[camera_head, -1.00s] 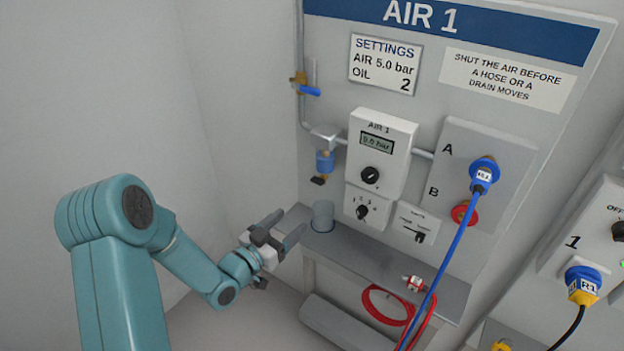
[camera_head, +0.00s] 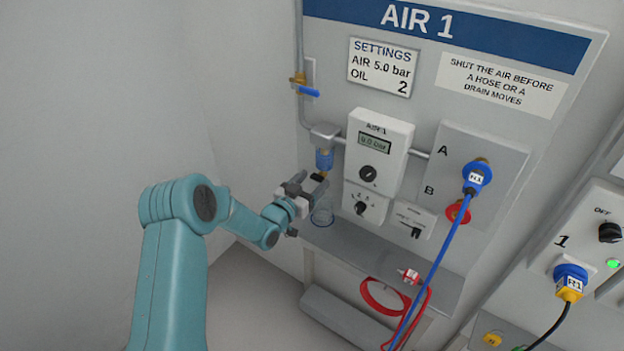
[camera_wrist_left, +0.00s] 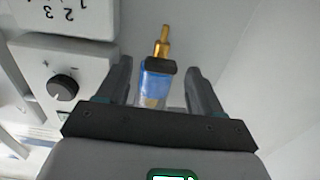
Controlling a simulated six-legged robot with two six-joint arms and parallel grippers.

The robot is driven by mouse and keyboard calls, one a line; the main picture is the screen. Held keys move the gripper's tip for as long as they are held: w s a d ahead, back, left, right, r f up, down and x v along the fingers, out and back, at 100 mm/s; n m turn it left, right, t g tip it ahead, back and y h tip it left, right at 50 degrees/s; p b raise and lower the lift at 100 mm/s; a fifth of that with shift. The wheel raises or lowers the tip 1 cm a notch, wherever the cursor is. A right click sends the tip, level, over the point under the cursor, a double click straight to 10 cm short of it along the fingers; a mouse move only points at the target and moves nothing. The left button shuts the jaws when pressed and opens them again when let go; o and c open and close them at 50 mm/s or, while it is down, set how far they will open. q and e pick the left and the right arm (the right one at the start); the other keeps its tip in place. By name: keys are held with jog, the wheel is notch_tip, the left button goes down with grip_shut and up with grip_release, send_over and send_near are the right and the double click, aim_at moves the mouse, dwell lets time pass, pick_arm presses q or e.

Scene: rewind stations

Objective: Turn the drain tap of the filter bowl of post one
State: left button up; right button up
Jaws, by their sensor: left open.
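The filter bowl (camera_head: 324,159) of post one is blue and hangs under a grey head on the pipe. The drain tap (camera_head: 318,177), with a small black handle and a brass outlet, is at its bottom. In the left wrist view the black tap handle (camera_wrist_left: 161,66) lies between the finger ends, with the blue bowl (camera_wrist_left: 155,84) behind it and the brass outlet pointing up in the picture. My left gripper (camera_head: 312,182) is open around the tap, with gaps showing on both sides. It hides part of the tap in the head view. My right gripper is not in view.
A clear cup (camera_head: 322,216) stands on the grey shelf (camera_head: 375,258) below the gripper. The AIR 1 regulator box (camera_head: 378,150) and a dial box (camera_head: 363,203) are close on the right. A blue-handled valve (camera_head: 308,92) is above. A red hose (camera_head: 385,300) hangs at the shelf.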

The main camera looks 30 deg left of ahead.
pick_arm(q)
jog(key=shift+w, duration=0.3)
